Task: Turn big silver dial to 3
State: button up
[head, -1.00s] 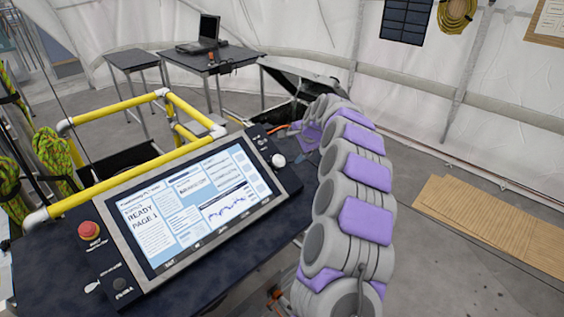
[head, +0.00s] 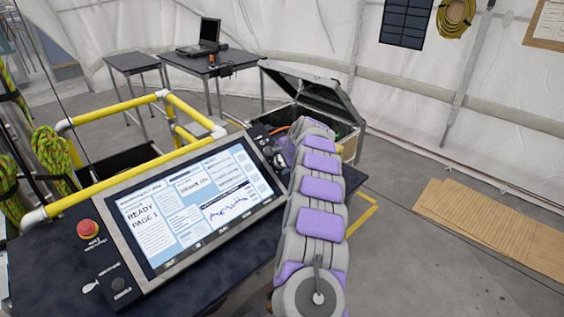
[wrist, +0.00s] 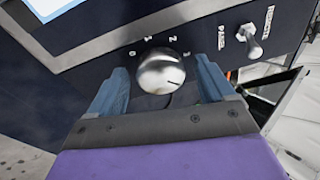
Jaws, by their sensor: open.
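The big silver dial (wrist: 158,73) is a round metal knob on the dark panel (wrist: 110,75) in the wrist view. White marks 0, 1, 2 and 3 arc around its far side. A short dark line shows on its lower right face; I cannot tell for sure which number it marks. My gripper (wrist: 160,66) is open, with one blue finger on each side of the dial. I cannot tell whether the fingers touch it. In the head view my arm hides the dial.
A small toggle switch (wrist: 250,40) stands right of the dial. The console has a lit screen (head: 190,212) reading READY PAGE 1 and a red button (head: 88,229). Yellow rails (head: 125,183) run behind it. An open case (head: 315,95) stands beyond my arm.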

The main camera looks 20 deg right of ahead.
jog(key=shift+a+f, duration=0.1)
jog(key=shift+a, duration=0.05)
jog(key=shift+d, duration=0.25)
jog(key=shift+c, duration=0.8)
jog(key=shift+d, duration=0.2)
jog(key=c, duration=0.3)
jog(key=shift+w+a+f, duration=0.1)
jog(key=shift+a, duration=0.1)
jog(key=c, duration=0.6)
